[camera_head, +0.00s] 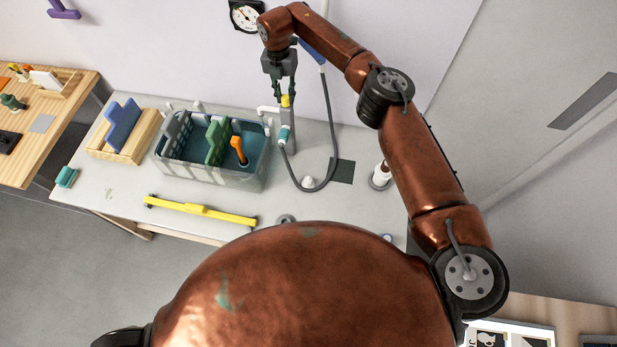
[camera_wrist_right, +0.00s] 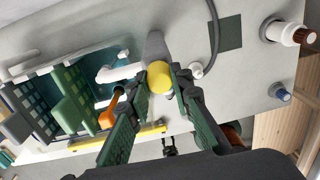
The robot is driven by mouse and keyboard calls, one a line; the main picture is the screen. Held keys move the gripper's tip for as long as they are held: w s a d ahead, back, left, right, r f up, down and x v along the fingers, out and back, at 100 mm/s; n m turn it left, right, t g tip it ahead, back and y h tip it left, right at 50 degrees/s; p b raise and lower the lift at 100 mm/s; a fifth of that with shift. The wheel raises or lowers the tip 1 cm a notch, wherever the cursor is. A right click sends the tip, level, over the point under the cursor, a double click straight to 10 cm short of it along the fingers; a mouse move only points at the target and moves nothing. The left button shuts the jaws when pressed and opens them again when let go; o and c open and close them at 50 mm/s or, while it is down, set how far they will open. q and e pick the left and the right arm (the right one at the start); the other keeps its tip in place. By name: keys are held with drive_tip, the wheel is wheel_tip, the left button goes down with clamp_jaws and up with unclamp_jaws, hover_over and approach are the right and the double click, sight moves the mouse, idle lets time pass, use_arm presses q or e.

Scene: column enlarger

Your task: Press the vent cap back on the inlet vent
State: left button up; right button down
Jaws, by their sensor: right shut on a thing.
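My right gripper (camera_head: 284,88) hangs over the back of the grey-white bench, fingers pointing down. It is shut on a round yellow cap (camera_head: 286,101), which I take to be the vent cap. In the right wrist view the yellow cap (camera_wrist_right: 160,77) sits between the green-padded fingertips (camera_wrist_right: 162,84). A grey upright part (camera_wrist_right: 155,46) shows just beyond the cap; I take it to be the inlet vent. In the head view a grey body (camera_head: 288,117) lies right below the cap. I cannot tell whether cap and vent touch. My left gripper is not in view.
A clear basin (camera_head: 215,182) with green racks and an orange-handled tool stands left of the gripper. A white spout (camera_head: 267,109) is close by. A dark hose (camera_head: 331,130) loops on the right. A yellow bar (camera_head: 200,210) lies in front. A white-capped bottle (camera_head: 381,175) stands right.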

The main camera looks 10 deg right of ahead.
drive_tip(key=shift+f, duration=0.6)
drive_tip(key=c, duration=1.7)
unclamp_jaws()
drive_tip(key=shift+o, duration=0.2)
drive_tip(key=shift+r, duration=0.3)
drive_tip(key=shift+a+r+p, duration=0.15)
drive_tip(key=shift+r+p, duration=1.65)
drive_tip(key=shift+r, duration=2)
drive_tip(key=shift+w+r, duration=0.1)
wheel_tip(320, 180, up, 12)
drive_tip(key=shift+a, duration=0.25)
drive_tip(key=shift+f, duration=0.2)
